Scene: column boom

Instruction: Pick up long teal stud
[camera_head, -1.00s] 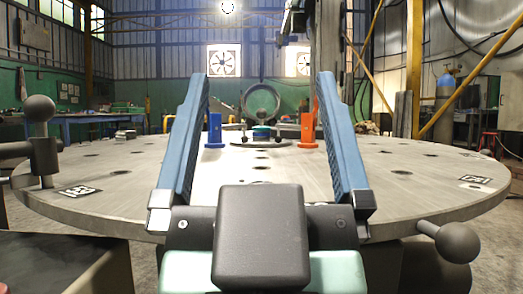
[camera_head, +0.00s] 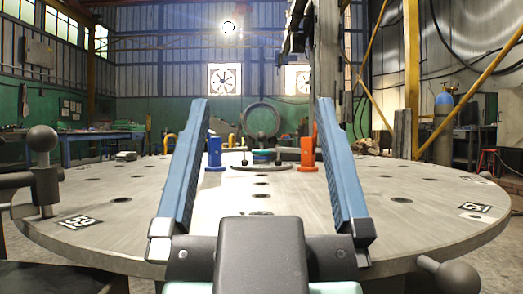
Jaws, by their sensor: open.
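My gripper (camera_head: 262,102) is open and empty, its two long blue fingers reaching forward over the round table. Between the fingers, farther back, a small blue-teal round piece (camera_head: 264,154) sits on a dark round plate (camera_head: 258,167). I cannot tell whether this is the long teal stud; no long teal piece shows clearly. A blue upright piece (camera_head: 214,153) stands to its left, near the left finger. An orange-red upright piece (camera_head: 307,154) stands to its right, by the right finger. The gripper's palm hides the table's near middle.
The round grey table (camera_head: 120,180) has several dark holes and marker tags, and much of its top is bare. A dark ball-ended post (camera_head: 42,140) stands at its left edge. A dark knob (camera_head: 457,279) shows at the lower right. A large ring (camera_head: 261,117) shows beyond the plate.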

